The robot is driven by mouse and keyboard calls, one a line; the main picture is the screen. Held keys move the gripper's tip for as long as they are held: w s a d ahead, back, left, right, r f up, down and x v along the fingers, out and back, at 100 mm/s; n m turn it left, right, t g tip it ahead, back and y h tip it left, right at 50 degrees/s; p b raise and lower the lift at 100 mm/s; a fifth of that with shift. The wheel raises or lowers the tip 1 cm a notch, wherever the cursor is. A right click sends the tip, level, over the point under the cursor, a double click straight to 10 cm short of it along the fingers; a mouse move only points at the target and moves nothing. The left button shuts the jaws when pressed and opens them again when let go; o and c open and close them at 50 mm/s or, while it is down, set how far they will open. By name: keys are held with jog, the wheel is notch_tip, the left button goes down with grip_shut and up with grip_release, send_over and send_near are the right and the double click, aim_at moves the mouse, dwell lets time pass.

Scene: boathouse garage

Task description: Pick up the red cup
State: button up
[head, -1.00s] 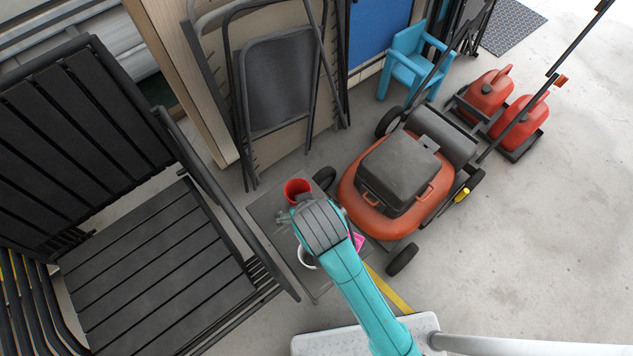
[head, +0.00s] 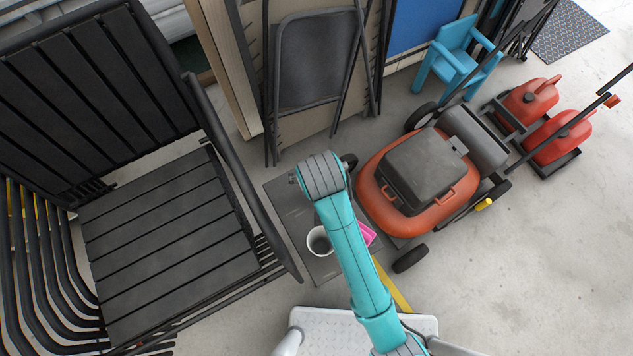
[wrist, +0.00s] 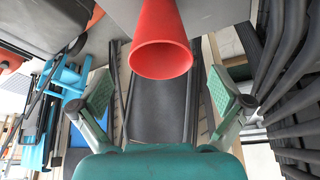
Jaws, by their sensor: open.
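The red cup (wrist: 160,45) shows large in the wrist view, at the top middle, with its wide rim toward my gripper. My gripper (wrist: 162,92) is open, with one finger on each side of the picture. The cup lies between and beyond the fingertips, with clear gaps on both sides; I see no contact. In the head view my arm's end hides the cup, and the fingers are mostly hidden too.
A low dark grey platform (head: 286,190) holds a white cup (head: 319,242) and a pink item (head: 367,233) beside my arm. A black slatted chair (head: 165,235) stands left, an orange mower (head: 425,185) right, and a folding chair (head: 312,60) behind. Open floor lies at the lower right.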

jog(key=x, duration=0.4)
jog(key=shift+f, duration=0.15)
jog(key=c, duration=1.4)
